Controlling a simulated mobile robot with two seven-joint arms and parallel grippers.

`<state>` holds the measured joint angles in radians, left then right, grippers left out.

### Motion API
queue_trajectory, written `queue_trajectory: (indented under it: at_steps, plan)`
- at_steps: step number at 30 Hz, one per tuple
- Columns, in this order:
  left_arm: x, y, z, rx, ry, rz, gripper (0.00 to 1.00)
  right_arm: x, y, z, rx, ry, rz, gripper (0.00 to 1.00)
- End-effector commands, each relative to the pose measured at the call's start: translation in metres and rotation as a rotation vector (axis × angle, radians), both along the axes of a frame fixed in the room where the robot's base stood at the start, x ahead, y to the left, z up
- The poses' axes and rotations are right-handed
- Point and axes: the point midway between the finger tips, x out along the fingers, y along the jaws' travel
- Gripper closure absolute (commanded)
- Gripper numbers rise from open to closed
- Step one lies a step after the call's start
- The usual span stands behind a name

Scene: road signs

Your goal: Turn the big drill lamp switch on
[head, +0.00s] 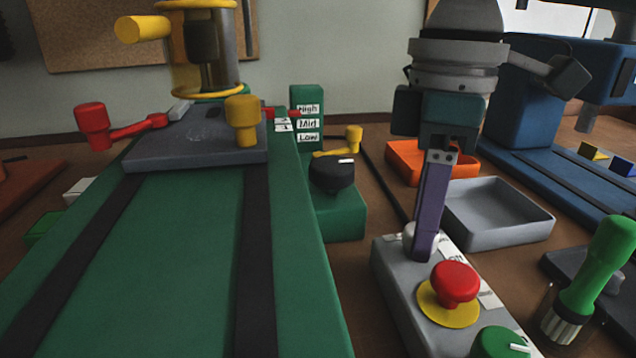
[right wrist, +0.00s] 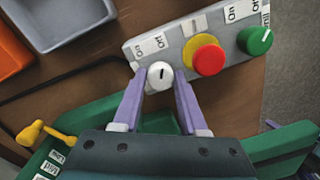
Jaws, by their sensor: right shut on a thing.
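A grey control box (head: 395,290) stands right of the green machine. Its white knob (right wrist: 160,76) sits at one end, with On and Off labels beside it and a dark pointer line on its face. My right gripper (right wrist: 158,88) reaches down to this knob and is shut on it, one purple finger on each side. In the head view the right gripper (head: 424,250) hides most of the knob. The box also carries a red button (head: 455,283) on a yellow disc and a green knob (head: 500,343). My left gripper is not in view.
A green drill machine (head: 200,270) fills the left, with a dark knob (head: 332,172) and yellow lever (head: 345,142) near the box. A grey tray (head: 500,212) and an orange tray (head: 405,160) lie behind it. A green-handled tool (head: 598,265) stands at right.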

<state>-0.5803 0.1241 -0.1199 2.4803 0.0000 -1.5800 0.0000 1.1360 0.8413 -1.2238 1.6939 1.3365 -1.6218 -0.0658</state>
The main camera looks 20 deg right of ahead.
Motion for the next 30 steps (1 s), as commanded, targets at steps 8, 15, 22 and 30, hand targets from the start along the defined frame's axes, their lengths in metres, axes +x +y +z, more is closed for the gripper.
queue_trajectory:
  at_steps: [8,15,22,30]
  plan:
    - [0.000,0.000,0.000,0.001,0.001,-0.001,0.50,0.000,0.000,0.000,0.001,0.001,0.001,1.00]
    - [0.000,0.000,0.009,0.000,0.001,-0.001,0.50,-0.001,0.001,0.003,0.001,0.003,0.030,1.00]
    - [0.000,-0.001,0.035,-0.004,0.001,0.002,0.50,-0.001,0.001,0.007,0.002,0.006,0.145,1.00]
    - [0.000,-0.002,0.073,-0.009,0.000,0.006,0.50,-0.001,0.002,0.007,0.004,0.006,0.381,1.00]
